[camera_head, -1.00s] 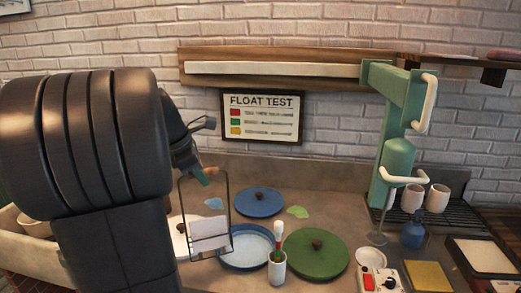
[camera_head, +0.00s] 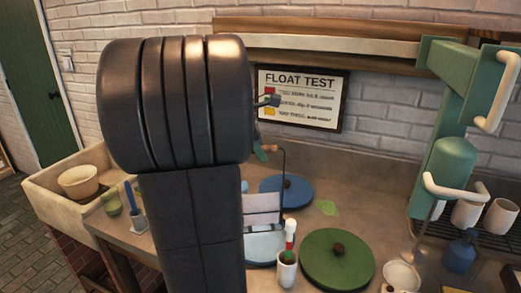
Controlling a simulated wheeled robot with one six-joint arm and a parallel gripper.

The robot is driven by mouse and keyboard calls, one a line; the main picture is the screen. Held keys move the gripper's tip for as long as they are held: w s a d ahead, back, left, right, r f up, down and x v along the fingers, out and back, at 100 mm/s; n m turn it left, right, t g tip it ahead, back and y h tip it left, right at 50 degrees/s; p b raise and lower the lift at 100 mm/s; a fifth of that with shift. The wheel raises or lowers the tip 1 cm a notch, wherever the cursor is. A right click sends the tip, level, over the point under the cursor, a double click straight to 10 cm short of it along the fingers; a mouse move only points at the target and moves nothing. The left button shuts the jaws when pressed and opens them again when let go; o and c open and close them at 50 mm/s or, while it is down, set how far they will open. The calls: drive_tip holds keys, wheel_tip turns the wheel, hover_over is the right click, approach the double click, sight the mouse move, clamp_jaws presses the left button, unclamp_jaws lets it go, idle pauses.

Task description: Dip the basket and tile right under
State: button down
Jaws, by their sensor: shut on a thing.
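My gripper (camera_head: 264,151), partly hidden behind my dark arm, is shut on the tan-ended handle of a thin wire basket (camera_head: 284,175). The basket hangs upright below it, its left side hidden by my arm. A pale tile (camera_head: 262,203) shows in its lower part. A round blue-rimmed vessel with a pale blue inside (camera_head: 264,246) lies directly below the basket in the picture. Its left part is hidden by my arm. The basket's bottom overlaps the vessel's far side in the picture; I cannot tell whether it touches the surface.
A blue lid (camera_head: 296,191) lies behind and a green lid (camera_head: 330,262) to the right. A white cup with brushes (camera_head: 287,268) stands close in front of the vessel. A green press (camera_head: 450,165) stands at right. A sink (camera_head: 60,195) is at left.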

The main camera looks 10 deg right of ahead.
sight(260, 212)
wheel_tip(260, 212, down, 8)
drive_tip(key=b, duration=0.4)
drive_tip(key=shift+b, duration=0.4)
drive_tip(key=shift+f+b, duration=3.7)
drive_tip(key=shift+f, duration=3.35)
drive_tip(key=shift+p, duration=0.7)
